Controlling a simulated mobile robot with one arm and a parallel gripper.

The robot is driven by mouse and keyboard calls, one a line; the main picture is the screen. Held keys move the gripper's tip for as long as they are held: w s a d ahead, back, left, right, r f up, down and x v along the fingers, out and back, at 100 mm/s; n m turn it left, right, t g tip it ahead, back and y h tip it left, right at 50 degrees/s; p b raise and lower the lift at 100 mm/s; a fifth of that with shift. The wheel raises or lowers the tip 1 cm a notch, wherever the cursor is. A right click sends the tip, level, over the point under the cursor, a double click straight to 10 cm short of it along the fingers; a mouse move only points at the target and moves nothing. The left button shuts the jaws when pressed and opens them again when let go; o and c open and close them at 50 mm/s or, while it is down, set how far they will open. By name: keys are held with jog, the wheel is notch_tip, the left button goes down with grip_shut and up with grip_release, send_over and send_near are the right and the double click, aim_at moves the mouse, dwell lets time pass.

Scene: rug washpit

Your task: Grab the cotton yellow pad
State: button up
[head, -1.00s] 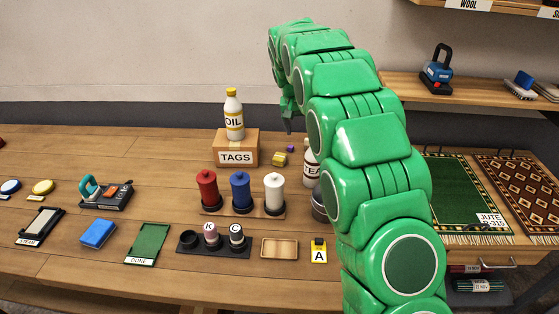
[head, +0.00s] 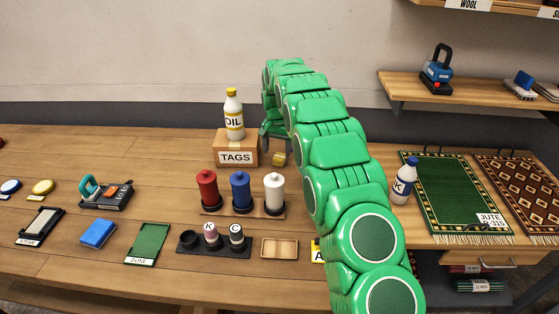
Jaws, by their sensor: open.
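Several yellow things show, and I cannot read which is marked cotton. A small yellow block (head: 279,159) sits on the bench just right of the TAGS box. A round yellow pad (head: 42,187) lies at the far left beside a round blue one (head: 10,187). A yellow-topped pad (head: 548,88) lies on the right shelf, partly cut off. My gripper (head: 276,144) is open at the back of the bench, just above the small yellow block. My arm hides part of its fingers.
The OIL bottle (head: 234,115) stands on the TAGS box (head: 236,149), close left of my gripper. Red, blue and white spools (head: 240,190) stand in front. A blue-capped bottle (head: 404,180) stands right of my arm.

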aim_at(278, 160)
jog(key=shift+f, duration=2.95)
jog(key=shift+c, duration=0.4)
jog(key=shift+r, duration=0.1)
jog(key=c, duration=1)
